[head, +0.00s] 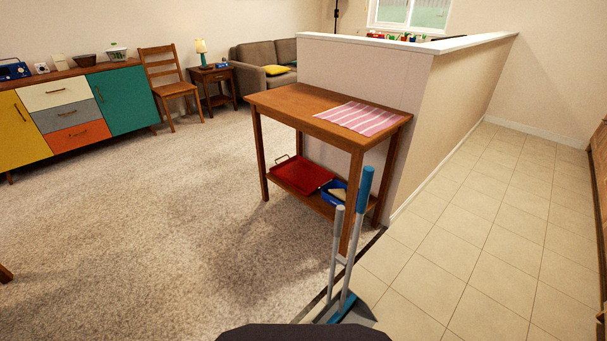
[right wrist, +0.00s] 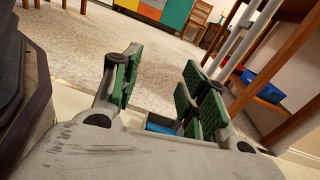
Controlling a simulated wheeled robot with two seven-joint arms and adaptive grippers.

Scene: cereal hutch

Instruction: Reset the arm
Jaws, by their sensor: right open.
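My right gripper (right wrist: 163,80) shows in the right wrist view with its two green-padded fingers apart. Nothing is held between the pads. A bit of blue shows low between the fingers, mostly hidden, and I cannot tell for sure what it is. Neither gripper shows in the head view, and my left gripper is in no view.
A broom with a blue grip (head: 364,190) and a dustpan (head: 347,309) stand close in front, by a wooden table (head: 277,101) against a half wall (head: 354,65). Carpet (head: 190,210) is open at left; tiled floor (head: 480,230) is clear at right.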

